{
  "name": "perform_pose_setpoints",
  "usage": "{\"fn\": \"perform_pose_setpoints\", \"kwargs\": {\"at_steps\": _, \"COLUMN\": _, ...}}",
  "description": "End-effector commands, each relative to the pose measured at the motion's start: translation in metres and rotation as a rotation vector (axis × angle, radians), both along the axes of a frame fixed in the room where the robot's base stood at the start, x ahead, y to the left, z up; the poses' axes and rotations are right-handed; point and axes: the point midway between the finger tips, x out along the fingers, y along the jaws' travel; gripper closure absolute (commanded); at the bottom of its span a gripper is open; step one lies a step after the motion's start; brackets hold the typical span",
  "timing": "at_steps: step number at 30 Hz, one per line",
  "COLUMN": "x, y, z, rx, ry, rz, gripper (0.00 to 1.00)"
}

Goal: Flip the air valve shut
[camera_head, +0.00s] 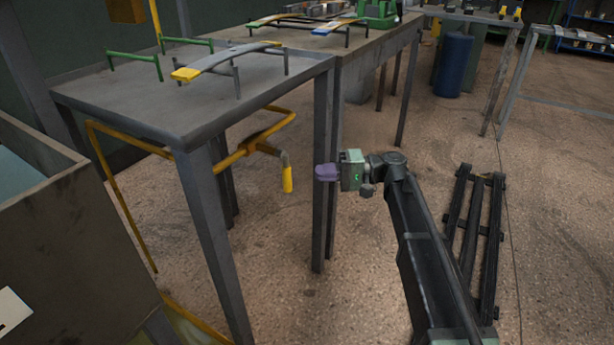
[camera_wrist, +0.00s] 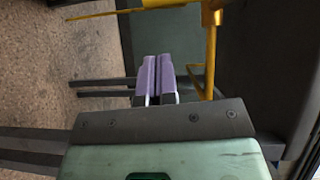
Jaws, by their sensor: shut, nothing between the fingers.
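A yellow pipe (camera_head: 215,160) runs beneath the near grey table. At its right end hangs a lever with a grey top and yellow grip (camera_head: 287,178), pointing down; it looks like the air valve's handle. My gripper (camera_head: 318,172), with purple fingers, is just right of the lever at about the same height in the head view, apart from it. In the wrist view the fingers (camera_wrist: 157,72) are together and empty. A yellow pipe and fitting (camera_wrist: 210,17) show ahead and right of them there. I cannot tell the valve's setting.
The near grey table (camera_head: 150,95) carries a leaf spring (camera_head: 225,60) on stands. Its front-right leg (camera_head: 322,170) stands close behind my fingers in the head view. A dark bin (camera_head: 60,240) is at the left. A black frame (camera_head: 474,240) lies on the floor at right.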

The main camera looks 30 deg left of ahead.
Motion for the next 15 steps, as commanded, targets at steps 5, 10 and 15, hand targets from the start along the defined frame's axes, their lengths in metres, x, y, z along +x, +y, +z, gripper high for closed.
{"fn": "perform_pose_setpoints", "kwargs": {"at_steps": 5, "x": 0.022, "y": -0.037, "z": 0.000, "rx": 0.000, "ry": 0.000, "rz": -0.002, "gripper": 1.00}}
{"fn": "perform_pose_setpoints", "kwargs": {"at_steps": 10, "x": 0.033, "y": -0.057, "z": 0.000, "rx": 0.000, "ry": 0.000, "rz": 0.000, "gripper": 1.00}}
{"fn": "perform_pose_setpoints", "kwargs": {"at_steps": 15, "x": 0.035, "y": -0.062, "z": 0.000, "rx": 0.000, "ry": 0.000, "rz": 0.002, "gripper": 1.00}}
